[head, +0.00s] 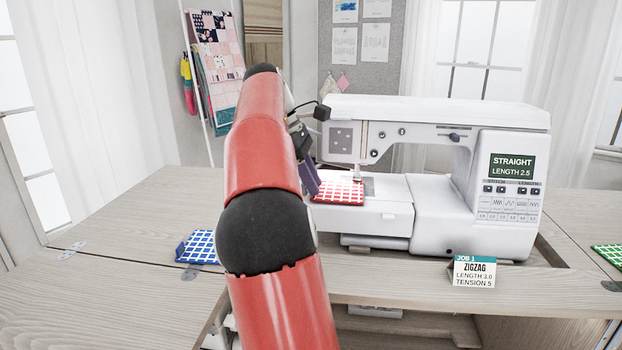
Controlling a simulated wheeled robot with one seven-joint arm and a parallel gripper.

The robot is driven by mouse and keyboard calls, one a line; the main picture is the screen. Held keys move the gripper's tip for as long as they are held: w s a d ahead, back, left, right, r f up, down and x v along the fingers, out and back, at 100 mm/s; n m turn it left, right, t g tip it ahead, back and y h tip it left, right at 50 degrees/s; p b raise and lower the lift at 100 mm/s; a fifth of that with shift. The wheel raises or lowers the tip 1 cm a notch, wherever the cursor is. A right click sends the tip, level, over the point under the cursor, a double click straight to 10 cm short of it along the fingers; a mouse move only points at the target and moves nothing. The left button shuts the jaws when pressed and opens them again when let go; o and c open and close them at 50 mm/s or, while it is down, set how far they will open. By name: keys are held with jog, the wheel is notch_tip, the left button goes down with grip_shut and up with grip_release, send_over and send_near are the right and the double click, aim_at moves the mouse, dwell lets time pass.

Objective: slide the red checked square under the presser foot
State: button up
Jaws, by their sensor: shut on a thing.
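The red checked square (340,194) lies on the white bed of the sewing machine (520,230), its far right part close to the presser foot (358,174). I cannot tell whether its edge is under the foot. My gripper (312,180) is at the square's left edge, shut on it, with purple fingers partly hidden by my red arm. The machine's screen reads STRAIGHT, LENGTH 2.5.
A blue checked square (198,247) lies on the table left of my arm. A green checked square (609,255) is at the right edge. A card (474,272) reading JOB 1, ZIGZAG, LENGTH 3.0, TENSION 5 stands before the machine. The left tabletop (130,225) is mostly clear.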

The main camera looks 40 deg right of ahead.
jog(key=shift+w, duration=0.1)
jog(key=shift+w+d, duration=0.45)
jog(key=shift+d, duration=0.15)
jog(key=o, duration=1)
